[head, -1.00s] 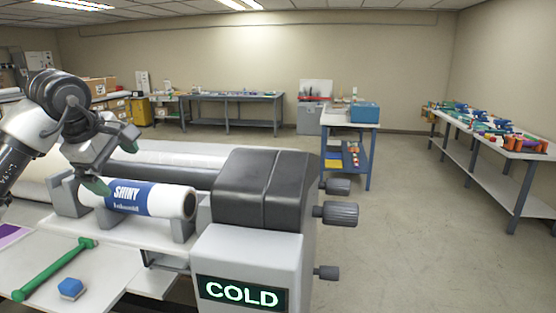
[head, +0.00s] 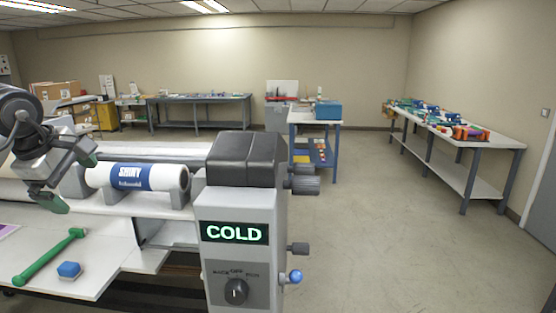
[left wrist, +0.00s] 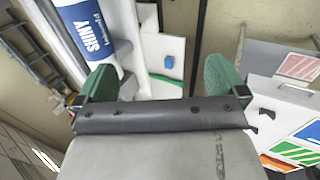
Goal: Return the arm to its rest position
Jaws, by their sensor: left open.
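My left gripper (head: 72,180) is at the left of the head view, in front of the laminator and left of the roll. Its green fingers are apart with nothing between them, and they also show in the left wrist view (left wrist: 160,82). The white roll with a blue SHINY label (head: 132,177) rests in its grey cradle on the laminator, clear of the gripper. It also shows in the left wrist view (left wrist: 90,40). My right gripper is in neither view.
The laminator's control box (head: 238,210) reads COLD. A green-handled tool (head: 48,257) and a blue block (head: 69,269) lie on its white front table. A blue table (head: 315,118) and a long bench (head: 450,170) stand beyond. The floor at right is clear.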

